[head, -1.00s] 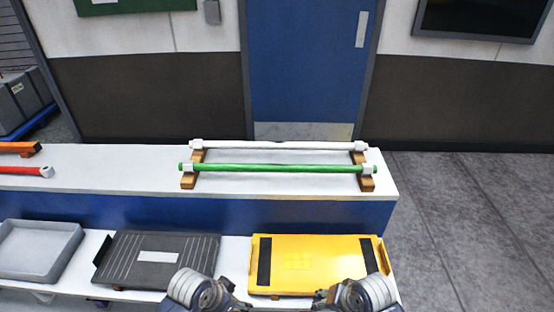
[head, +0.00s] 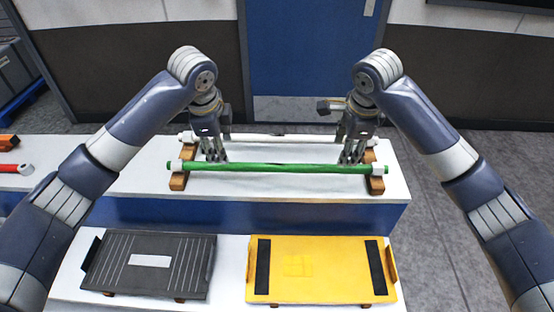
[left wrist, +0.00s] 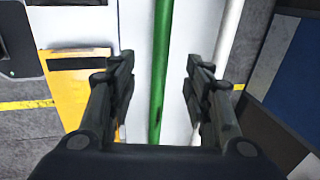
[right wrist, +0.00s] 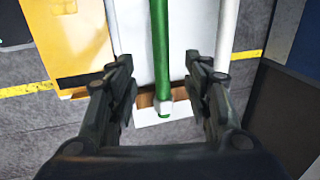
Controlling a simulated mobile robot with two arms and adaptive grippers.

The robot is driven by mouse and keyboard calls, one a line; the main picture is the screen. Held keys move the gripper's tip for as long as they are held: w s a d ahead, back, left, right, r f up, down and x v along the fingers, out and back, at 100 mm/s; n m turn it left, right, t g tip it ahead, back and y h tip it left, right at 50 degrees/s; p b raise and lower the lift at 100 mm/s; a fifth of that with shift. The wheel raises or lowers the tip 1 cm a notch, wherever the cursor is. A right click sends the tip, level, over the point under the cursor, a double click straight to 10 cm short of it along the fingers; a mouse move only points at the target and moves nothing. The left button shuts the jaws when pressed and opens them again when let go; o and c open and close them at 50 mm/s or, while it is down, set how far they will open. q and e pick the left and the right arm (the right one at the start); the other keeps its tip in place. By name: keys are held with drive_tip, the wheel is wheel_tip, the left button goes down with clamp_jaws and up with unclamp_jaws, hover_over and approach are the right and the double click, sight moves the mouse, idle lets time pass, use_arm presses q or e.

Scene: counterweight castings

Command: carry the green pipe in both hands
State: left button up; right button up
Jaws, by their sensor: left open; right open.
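The green pipe (head: 275,167) lies level across two wooden rests near the front of the raised white shelf, with white collars at its ends. My left gripper (head: 216,158) is open above the pipe's left part. In the left wrist view the pipe (left wrist: 159,70) runs between the open fingers (left wrist: 158,75). My right gripper (head: 352,160) is open above the pipe's right part. In the right wrist view the pipe (right wrist: 160,50) and its end collar show between the open fingers (right wrist: 160,80). Neither gripper is closed on it.
A white pipe (head: 265,137) lies parallel just behind the green one, on the same rests. Below, in front, are a yellow plate (head: 320,270) and a dark grey ribbed plate (head: 150,275). A red bar end (head: 10,169) lies on the shelf at far left. The shelf middle is bare.

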sight(226, 165)
use_arm(q)
drive_tip(key=shift+a+r, duration=0.1)
drive_tip(key=shift+r, duration=0.15)
use_arm(e)
drive_tip(key=shift+d+r, duration=0.1)
drive_tip(key=shift+r, duration=0.1)
use_arm(q)
drive_tip(key=x, duration=1.1)
use_arm(e)
drive_tip(key=x, duration=1)
drive_tip(key=shift+w+f, duration=0.15)
drive_tip(key=shift+f, duration=0.2)
use_arm(q)
clamp_jaws()
use_arm(e)
clamp_jaws()
use_arm(q)
drive_tip(key=shift+r, duration=0.15)
